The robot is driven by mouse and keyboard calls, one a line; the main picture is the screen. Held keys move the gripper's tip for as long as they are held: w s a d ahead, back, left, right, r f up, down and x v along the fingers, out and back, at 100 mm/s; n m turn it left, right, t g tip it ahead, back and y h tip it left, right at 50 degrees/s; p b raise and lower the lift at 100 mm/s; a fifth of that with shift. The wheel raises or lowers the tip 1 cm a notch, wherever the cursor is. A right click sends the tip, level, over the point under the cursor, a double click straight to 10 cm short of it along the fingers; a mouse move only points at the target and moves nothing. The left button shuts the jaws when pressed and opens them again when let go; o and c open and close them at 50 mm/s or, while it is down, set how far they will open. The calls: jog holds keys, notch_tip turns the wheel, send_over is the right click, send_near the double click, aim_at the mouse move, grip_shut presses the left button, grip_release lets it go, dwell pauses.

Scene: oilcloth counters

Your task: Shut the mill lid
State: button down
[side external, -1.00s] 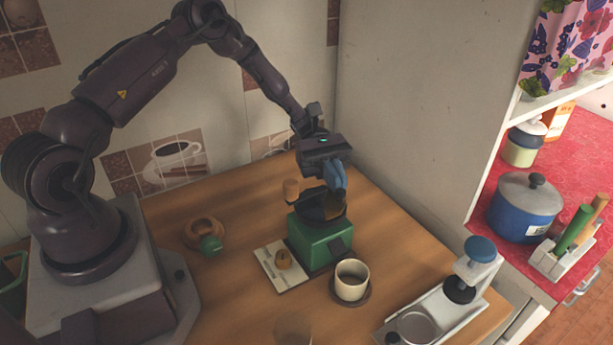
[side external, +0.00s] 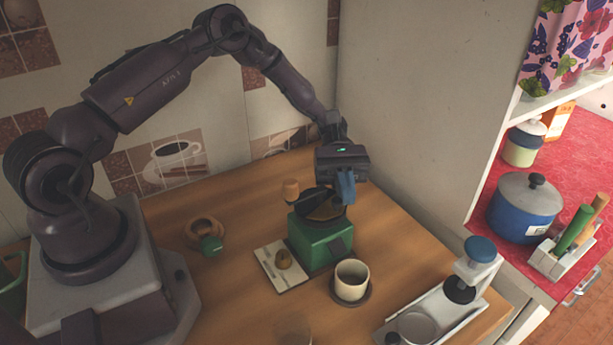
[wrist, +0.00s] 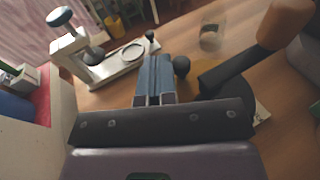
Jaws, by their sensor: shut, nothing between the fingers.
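The mill (side external: 316,245) has a green body and a dark round top with an amber-brown part (side external: 327,208) inside its rim. I cannot tell clearly whether that part is the lid. A dark crank with a wooden knob (side external: 291,188) rises at its left; the knob (wrist: 285,24) is large in the wrist view. My gripper (side external: 346,188) has its blue fingers shut and empty, at the right edge of the mill's top. They point down and hide part of the rim. In the wrist view the fingers (wrist: 154,80) are beside a small dark ball (wrist: 182,66).
A cream cup (side external: 351,278) on a dark saucer stands right in front of the mill. A white device with a blue knob (side external: 481,249) stands at front right. A clear glass (wrist: 211,36) stands beyond.

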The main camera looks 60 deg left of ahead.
jog(key=shift+s+d+m+g+y, duration=0.2)
jog(key=shift+m+g+y, duration=0.3)
jog(key=shift+m+g, duration=0.3)
jog(key=shift+g, duration=0.3)
